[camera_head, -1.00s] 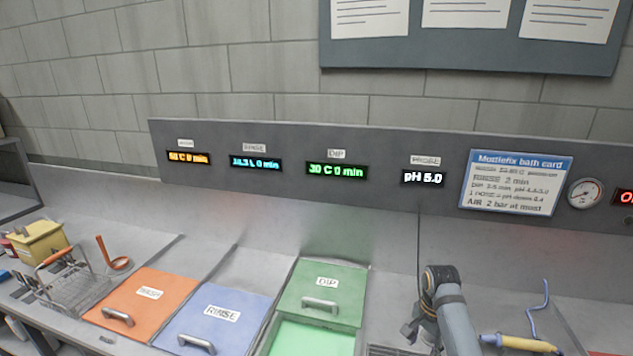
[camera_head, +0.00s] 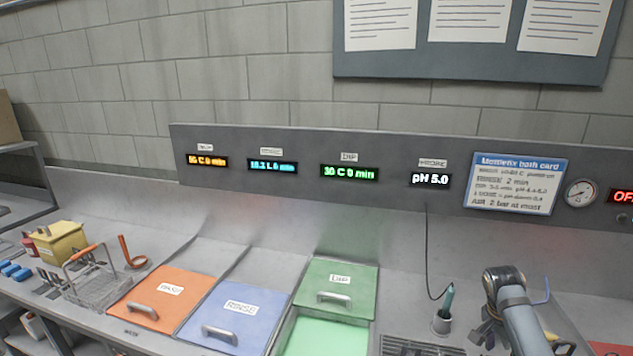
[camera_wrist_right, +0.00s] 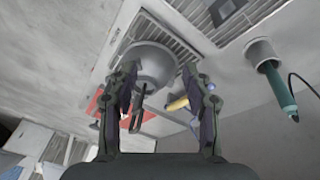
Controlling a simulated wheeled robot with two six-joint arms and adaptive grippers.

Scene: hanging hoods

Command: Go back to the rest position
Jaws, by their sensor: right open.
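My right arm comes in at the lower right of the head view, with its gripper (camera_head: 487,335) low over the counter and partly hidden behind the wrist. In the right wrist view the right gripper's two dark fingers (camera_wrist_right: 160,95) stand wide apart with nothing held between them. Beyond the fingers are a round grey bowl-like thing (camera_wrist_right: 150,62) and a yellow-handled tool (camera_wrist_right: 177,104), both apart from the fingers as far as I can tell. My left gripper does not show in either view.
An orange WASH lid (camera_head: 150,305), a blue RINSE lid (camera_head: 240,312) and a green DIP lid (camera_head: 338,282) line the counter; the DIP bath (camera_head: 322,338) is partly uncovered. A teal probe (camera_head: 448,300) stands in a holder (camera_head: 441,322). A wire basket (camera_head: 98,290) sits left.

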